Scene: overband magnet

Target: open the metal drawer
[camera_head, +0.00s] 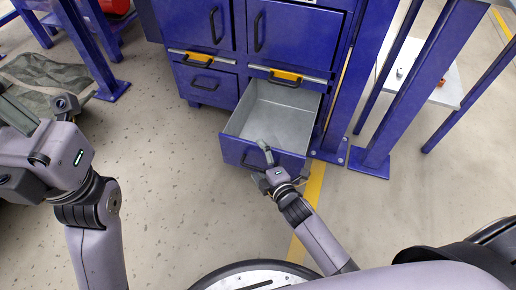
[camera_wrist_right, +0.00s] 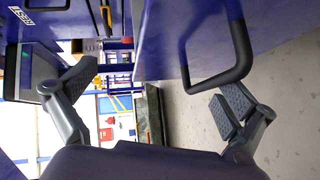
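The metal drawer (camera_head: 278,103) is pulled well out of the blue cabinet in the head view. Its grey inside looks empty. Its blue front (camera_head: 236,150) faces me and carries a dark handle, partly hidden near my right gripper (camera_head: 263,163). That gripper is at the right part of the drawer front, by its top edge. In the right wrist view, the black handle (camera_wrist_right: 238,62) is near one of the widely spread fingers; my right gripper (camera_wrist_right: 155,100) holds nothing.
The blue cabinet (camera_head: 205,68) has closed doors above and a closed drawer (camera_head: 206,86) to the left. Blue posts (camera_head: 360,70) stand just right of the open drawer. A green-grey mat-like item (camera_head: 45,75) lies at left. The floor in front is clear, with a yellow line (camera_head: 312,190).

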